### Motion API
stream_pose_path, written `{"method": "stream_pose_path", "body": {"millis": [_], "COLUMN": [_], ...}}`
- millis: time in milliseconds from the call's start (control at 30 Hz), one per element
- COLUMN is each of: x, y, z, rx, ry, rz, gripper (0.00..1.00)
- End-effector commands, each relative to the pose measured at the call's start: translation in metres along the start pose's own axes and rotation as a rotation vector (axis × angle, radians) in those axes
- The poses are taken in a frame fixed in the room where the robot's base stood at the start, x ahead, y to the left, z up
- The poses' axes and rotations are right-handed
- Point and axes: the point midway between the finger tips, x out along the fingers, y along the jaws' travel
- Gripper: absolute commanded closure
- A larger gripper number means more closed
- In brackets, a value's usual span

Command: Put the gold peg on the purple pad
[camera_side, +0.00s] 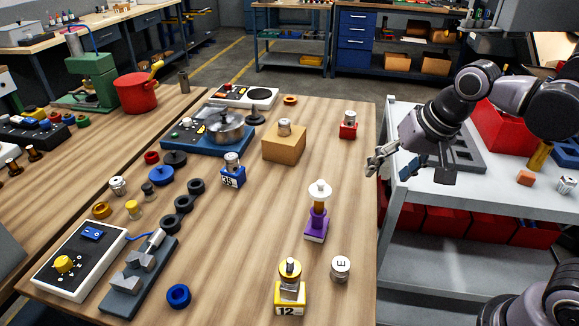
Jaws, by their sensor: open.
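I cannot tell whether that gold section is the gold peg. My gripper (371,165) is open, points left and hangs near the table's right edge. It is apart from both gold pieces, above and right of the purple stack. Nothing shows between its fingers.
A yellow stand (290,291) labelled 12, a white cylinder marked E (340,268), a red stand (348,131) and a cardboard-coloured block (284,143) surround the purple stack. The grey cart (398,215) stands right of the table. Bare wood lies left of the stack.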

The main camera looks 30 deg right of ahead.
Motion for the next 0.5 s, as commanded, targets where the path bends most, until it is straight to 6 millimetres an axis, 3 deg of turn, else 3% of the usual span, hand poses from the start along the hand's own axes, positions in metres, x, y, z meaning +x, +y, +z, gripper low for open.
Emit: {"method": "stream_pose_path", "body": {"millis": [33, 200, 500], "x": [0.004, 0.017, 0.026], "y": [0.014, 0.044, 0.061], "z": [0.006, 0.018, 0.025], "rx": [-0.081, -0.349, -0.522], "ry": [0.035, 0.14, 0.208], "rz": [-0.01, -0.019, -0.005], "gripper": [0.38, 0.38, 0.38]}}
